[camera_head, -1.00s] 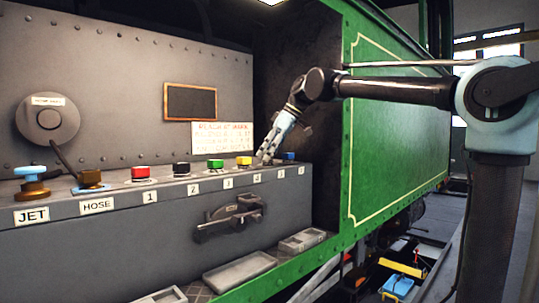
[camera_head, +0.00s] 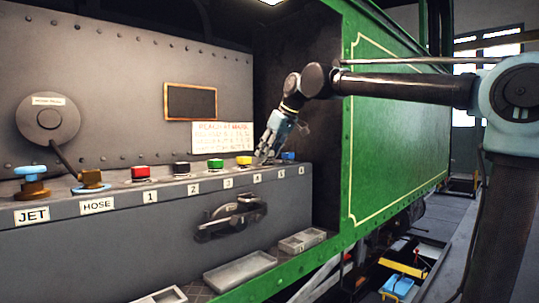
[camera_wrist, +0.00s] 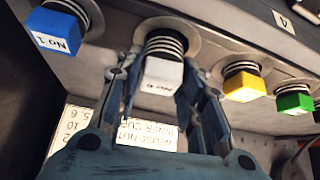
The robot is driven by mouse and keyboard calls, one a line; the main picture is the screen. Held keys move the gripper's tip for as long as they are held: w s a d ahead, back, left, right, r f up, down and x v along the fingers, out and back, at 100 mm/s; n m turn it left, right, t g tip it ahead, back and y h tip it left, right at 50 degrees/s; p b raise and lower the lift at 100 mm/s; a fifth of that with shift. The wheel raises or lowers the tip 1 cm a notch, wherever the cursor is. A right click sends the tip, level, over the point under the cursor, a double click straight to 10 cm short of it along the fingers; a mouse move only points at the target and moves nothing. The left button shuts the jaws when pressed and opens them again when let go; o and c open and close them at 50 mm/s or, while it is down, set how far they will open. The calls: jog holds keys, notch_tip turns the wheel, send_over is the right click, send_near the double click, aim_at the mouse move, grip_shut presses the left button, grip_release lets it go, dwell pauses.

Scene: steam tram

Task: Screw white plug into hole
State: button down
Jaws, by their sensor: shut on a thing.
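The white plug (camera_wrist: 163,80), marked "No 6", sits in line with a round metal collar (camera_wrist: 144,28) on the grey box. Dark and light thread rings show between its cap and the collar; the hole itself is hidden. My gripper (camera_wrist: 158,88) has its two blue fingers on either side of the white cap, shut on it. In the head view my gripper (camera_head: 266,153) is low over the box top between the yellow and blue plugs, and hides the white plug.
A yellow plug (camera_wrist: 241,86) and a green plug (camera_wrist: 294,103) stand on one side in the wrist view, a blue plug (camera_wrist: 57,31) on the other. Black (camera_head: 182,169) and red (camera_head: 141,173) plugs are further left. The green wall (camera_head: 398,140) is right of my gripper.

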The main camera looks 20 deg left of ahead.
jog(key=shift+m+t, duration=0.4)
jog(key=shift+m, duration=0.4)
jog(key=m+t+h, duration=0.1)
jog(key=m, duration=0.1)
jog(key=shift+m, duration=0.4)
jog(key=shift+m+t+h, duration=0.3)
jog(key=shift+m+t, duration=0.1)
jog(key=shift+m, duration=0.2)
jog(key=shift+m+t+h, duration=0.5)
jog(key=shift+m+h, duration=0.2)
jog(key=shift+m, duration=0.5)
